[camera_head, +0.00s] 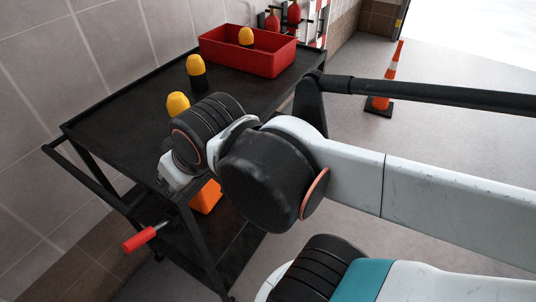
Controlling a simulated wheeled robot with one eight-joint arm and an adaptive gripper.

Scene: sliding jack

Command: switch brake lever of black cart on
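The black cart (130,110) stands along the tiled wall at the left. A lever with a red grip (140,239) sticks out at its near lower end, tilted down to the left; I take it as the brake lever. Its black rod runs up to the cart's frame. My arm reaches in from the right, and its wrist covers part of the cart's near right corner. The fingers of my gripper are not visible; the wrist hides that area. No contact between my arm and the red lever shows.
On the cart top are a red bin (262,62) and yellow-capped black objects (196,72). An orange object (206,197) shows lower down. An orange and white cone (388,80) stands on the floor behind. Floor left of the lever is narrow beside the wall.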

